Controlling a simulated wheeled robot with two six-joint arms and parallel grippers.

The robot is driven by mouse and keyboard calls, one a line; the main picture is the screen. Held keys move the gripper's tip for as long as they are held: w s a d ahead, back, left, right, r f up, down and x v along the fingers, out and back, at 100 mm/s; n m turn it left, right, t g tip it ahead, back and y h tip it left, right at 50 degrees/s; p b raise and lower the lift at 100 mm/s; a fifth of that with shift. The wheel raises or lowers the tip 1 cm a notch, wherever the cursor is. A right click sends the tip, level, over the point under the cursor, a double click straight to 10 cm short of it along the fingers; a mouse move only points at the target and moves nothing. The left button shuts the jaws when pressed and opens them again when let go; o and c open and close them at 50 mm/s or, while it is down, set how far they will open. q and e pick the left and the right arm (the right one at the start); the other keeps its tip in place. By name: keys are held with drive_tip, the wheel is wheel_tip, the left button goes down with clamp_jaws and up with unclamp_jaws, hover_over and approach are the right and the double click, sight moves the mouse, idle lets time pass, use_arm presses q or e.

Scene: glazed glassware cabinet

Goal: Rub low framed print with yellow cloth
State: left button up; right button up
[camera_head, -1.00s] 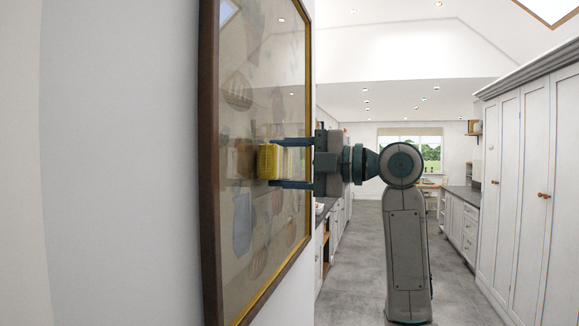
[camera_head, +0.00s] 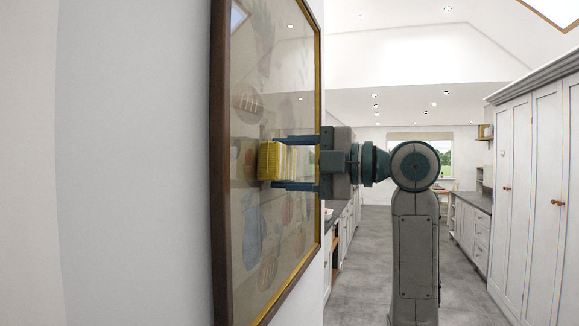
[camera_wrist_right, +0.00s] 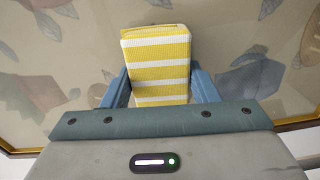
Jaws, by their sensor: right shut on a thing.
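The framed print (camera_head: 262,225) hangs on the wall at left of centre in the head view, with a dark wooden frame, a gold inner edge and glass over fruit and plant shapes. My right gripper (camera_head: 290,162) reaches in from the right and is shut on the yellow cloth (camera_head: 268,161), a folded pad with white stripes. The cloth is at the glass near the print's middle height; its contact face is hidden. In the right wrist view the striped cloth (camera_wrist_right: 158,65) sits between the blue fingers, with the print (camera_wrist_right: 60,60) behind it. My left gripper is not in view.
The bare grey-white wall (camera_head: 130,160) fills the left side. Tall white cupboards (camera_head: 540,190) line the right. A grey floor (camera_head: 375,255) runs open between them toward a far window (camera_head: 434,158). Low counters stand behind the print.

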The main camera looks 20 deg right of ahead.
drive_tip(key=w+d+f+p, duration=0.1)
drive_tip(key=w+d+p, duration=0.2)
drive_tip(key=w+d, duration=0.5)
drive_tip(key=w, duration=0.4)
drive_tip(key=shift+w+d+f, duration=0.25)
drive_tip(key=shift+w+f, duration=0.05)
idle(1.1)
drive_tip(key=shift+b+v, duration=1.1)
drive_tip(key=shift+v, duration=1.9)
drive_tip(key=shift+s, duration=0.1)
